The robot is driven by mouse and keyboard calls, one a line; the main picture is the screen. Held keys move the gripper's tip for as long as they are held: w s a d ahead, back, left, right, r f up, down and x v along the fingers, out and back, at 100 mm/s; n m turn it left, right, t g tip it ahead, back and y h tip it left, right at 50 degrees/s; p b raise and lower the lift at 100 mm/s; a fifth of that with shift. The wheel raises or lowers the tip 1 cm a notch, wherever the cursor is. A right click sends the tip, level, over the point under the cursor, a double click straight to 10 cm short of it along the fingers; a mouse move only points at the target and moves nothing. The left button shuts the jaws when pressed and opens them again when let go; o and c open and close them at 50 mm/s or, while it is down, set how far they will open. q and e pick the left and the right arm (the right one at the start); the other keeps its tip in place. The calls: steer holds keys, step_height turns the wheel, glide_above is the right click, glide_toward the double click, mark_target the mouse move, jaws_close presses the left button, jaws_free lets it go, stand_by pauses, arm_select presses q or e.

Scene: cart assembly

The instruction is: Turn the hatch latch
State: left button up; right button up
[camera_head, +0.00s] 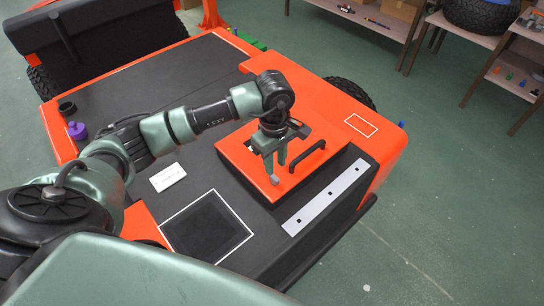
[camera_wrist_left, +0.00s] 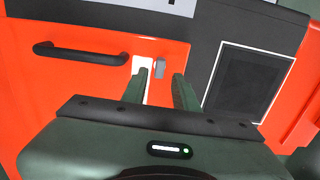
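The orange hatch panel (camera_head: 237,155) lies on the cart's dark top and carries a black bar handle (camera_head: 307,156). In the left wrist view the handle (camera_wrist_left: 80,53) is left of my fingers. A small grey latch (camera_wrist_left: 160,71) sits near the hatch's edge, beside a white patch (camera_wrist_left: 144,62); the latch also shows in the head view (camera_head: 274,179). My left gripper (camera_head: 275,167) points down over the hatch, close to the latch. In the wrist view its fingers (camera_wrist_left: 161,88) are apart with nothing held between them. Whether a finger touches the latch is unclear. My right gripper is out of view.
A light grey strip with holes (camera_head: 325,197) lies along the cart's edge. A white-outlined black square (camera_head: 206,227) and a white label (camera_head: 168,177) are left of the hatch. A purple bottle (camera_head: 77,131) stands at far left. Shelves (camera_head: 480,40) stand beyond open floor.

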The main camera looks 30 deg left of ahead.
mark_target(275, 177)
arm_select(q)
steer(key=f, duration=0.1)
steer(key=f+b, duration=0.1)
steer(key=f, duration=0.2)
steer(key=shift+a+f+b, duration=0.2)
steer(key=shift+a+b, duration=0.05)
steer(key=shift+b, duration=0.15)
steer(key=shift+w+f+b, duration=0.1)
steer(key=shift+f+b, duration=0.85)
steer(key=shift+b, duration=0.05)
steer(key=shift+d+f, duration=0.1)
steer(key=shift+f, duration=0.05)
jaws_close()
steer(key=n, duration=1.2)
steer(key=shift+n, duration=0.4)
steer(key=n, duration=0.5)
steer(key=shift+o, duration=1.2)
jaws_free()
